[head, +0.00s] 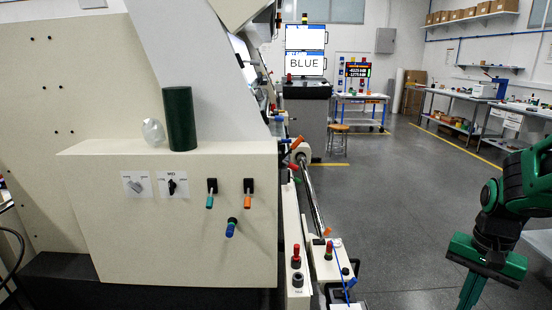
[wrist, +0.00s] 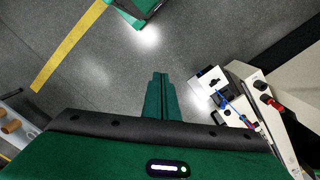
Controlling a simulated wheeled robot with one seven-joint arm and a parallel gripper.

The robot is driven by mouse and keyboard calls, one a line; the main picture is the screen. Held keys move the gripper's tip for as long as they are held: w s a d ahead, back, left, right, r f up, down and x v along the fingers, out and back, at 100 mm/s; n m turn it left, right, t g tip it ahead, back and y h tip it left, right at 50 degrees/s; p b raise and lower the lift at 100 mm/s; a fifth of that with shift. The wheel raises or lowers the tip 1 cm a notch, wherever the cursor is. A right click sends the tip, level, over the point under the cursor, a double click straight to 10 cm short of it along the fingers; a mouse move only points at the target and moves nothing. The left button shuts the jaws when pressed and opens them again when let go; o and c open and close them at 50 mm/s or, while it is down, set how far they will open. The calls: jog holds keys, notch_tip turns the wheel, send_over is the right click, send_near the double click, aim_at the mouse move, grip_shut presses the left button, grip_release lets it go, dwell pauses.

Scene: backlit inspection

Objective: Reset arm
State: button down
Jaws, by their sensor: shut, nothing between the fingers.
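My gripper (head: 470,292) is at the lower right of the head view, pointing down beside the machine, with its fingertips cut off by the bottom edge. In the wrist view its two green fingers (wrist: 159,85) lie together in the middle, shut and empty, over bare floor. My green and black arm comes in from the right edge of the head view. The gripper touches nothing that I can see.
A large cream machine (head: 150,225) fills the left, with levers and a dark green cylinder (head: 180,118) on its ledge. A rail with coloured knobs (head: 297,262) runs along its right side. Workbenches (head: 470,98) stand at the back right. The grey floor (head: 400,190) between is clear.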

jog(key=s+a+r+n, duration=0.1)
jog(key=s+r, duration=0.1)
jog(key=s, duration=0.3)
jog(key=s+a+r+n, duration=0.1)
jog(key=s+r+n, duration=0.1)
jog(key=s, duration=0.4)
jog(key=shift+a+r+n+t, duration=0.3)
jog(key=shift+a+r, duration=0.05)
jog(key=shift+r, duration=0.5)
